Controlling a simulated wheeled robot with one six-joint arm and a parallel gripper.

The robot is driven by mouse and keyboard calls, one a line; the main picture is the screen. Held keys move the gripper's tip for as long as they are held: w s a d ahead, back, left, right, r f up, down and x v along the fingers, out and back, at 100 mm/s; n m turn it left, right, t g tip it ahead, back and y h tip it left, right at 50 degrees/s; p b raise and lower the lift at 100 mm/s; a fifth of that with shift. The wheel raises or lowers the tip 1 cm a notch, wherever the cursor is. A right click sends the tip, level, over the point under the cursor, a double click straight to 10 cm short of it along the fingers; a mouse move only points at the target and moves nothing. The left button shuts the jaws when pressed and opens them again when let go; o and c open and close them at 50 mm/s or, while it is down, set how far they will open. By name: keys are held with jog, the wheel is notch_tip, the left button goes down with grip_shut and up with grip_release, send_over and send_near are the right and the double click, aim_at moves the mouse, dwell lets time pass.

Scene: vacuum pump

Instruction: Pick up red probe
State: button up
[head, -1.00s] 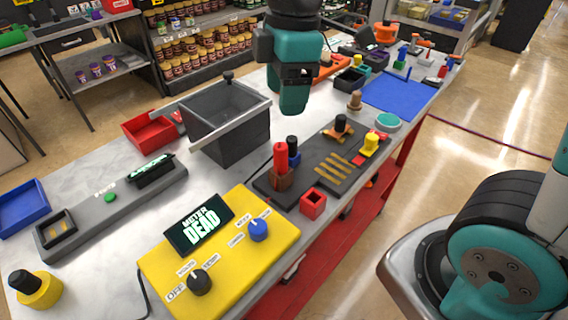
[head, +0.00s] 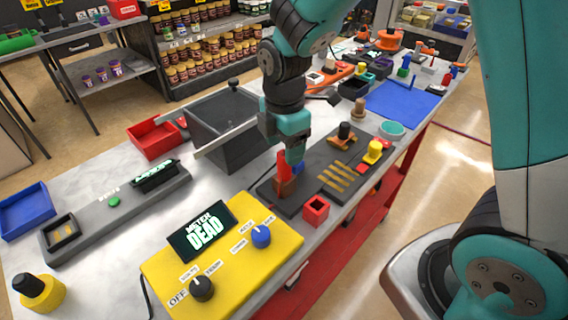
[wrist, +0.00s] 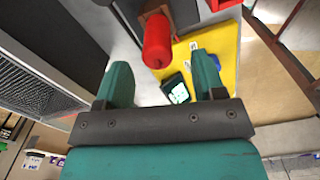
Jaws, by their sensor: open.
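The red probe (head: 283,165) stands upright in a brown holder (head: 284,187) on the dark board in the head view. In the wrist view the red probe (wrist: 157,42) shows ahead of the fingertips, slightly left of the middle between them. My gripper (head: 296,155) is just above and beside the probe in the head view, partly covering the blue probe behind it. In the wrist view the two teal fingers of my gripper (wrist: 160,78) are apart with nothing held between them.
The yellow meter (head: 222,255) reads "METER DEAD" and stands in front of the board. A grey open bin (head: 225,125) is close behind to the left. A red square socket (head: 316,208) and a yellow-capped part (head: 373,150) are to the right.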

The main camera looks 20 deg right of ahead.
aim_at(284, 172)
notch_tip(284, 172, down, 5)
jog(key=shift+w+f+p, duration=0.15)
jog(key=shift+p, duration=0.55)
jog(key=c, duration=1.1)
jog(key=shift+o, duration=0.2)
